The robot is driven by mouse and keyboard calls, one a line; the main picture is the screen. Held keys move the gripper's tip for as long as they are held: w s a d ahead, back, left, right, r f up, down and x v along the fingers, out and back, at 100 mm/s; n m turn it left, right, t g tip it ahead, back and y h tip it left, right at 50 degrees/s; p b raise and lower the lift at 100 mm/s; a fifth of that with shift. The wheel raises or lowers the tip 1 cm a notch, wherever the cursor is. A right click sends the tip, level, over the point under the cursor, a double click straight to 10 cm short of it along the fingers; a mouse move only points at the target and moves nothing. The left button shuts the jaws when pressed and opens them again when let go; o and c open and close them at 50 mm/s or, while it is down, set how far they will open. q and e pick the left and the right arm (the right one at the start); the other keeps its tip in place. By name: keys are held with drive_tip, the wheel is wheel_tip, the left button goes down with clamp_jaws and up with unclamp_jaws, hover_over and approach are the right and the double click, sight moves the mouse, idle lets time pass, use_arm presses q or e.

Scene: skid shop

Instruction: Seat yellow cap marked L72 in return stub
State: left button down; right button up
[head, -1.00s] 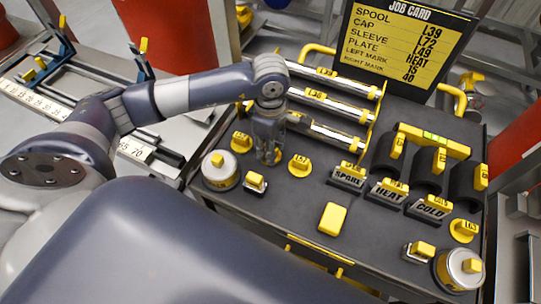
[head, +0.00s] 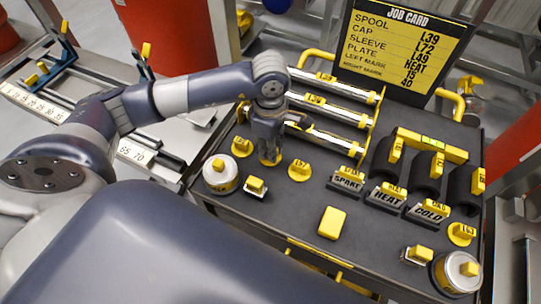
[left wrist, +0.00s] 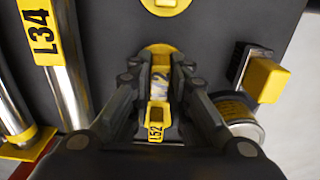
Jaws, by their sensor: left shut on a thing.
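My left gripper (head: 269,156) points down at the table and is shut on the middle yellow cap (head: 271,161) of the back-left row. I cannot identify the return stub. My right gripper is not in view.
A job card (head: 403,45) lists cap L72. Silver spools (head: 325,116) lie behind the gripper. A round canister (head: 220,174) and a small yellow-topped block (head: 256,187) stand close in front. SPARE, HEAT and COLD blocks (head: 388,194) are right. A rail fixture (head: 140,150) lies left.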

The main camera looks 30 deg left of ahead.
use_arm(q)
drive_tip(key=shift+r+p, duration=1.2)
drive_tip(key=shift+r, duration=1.4)
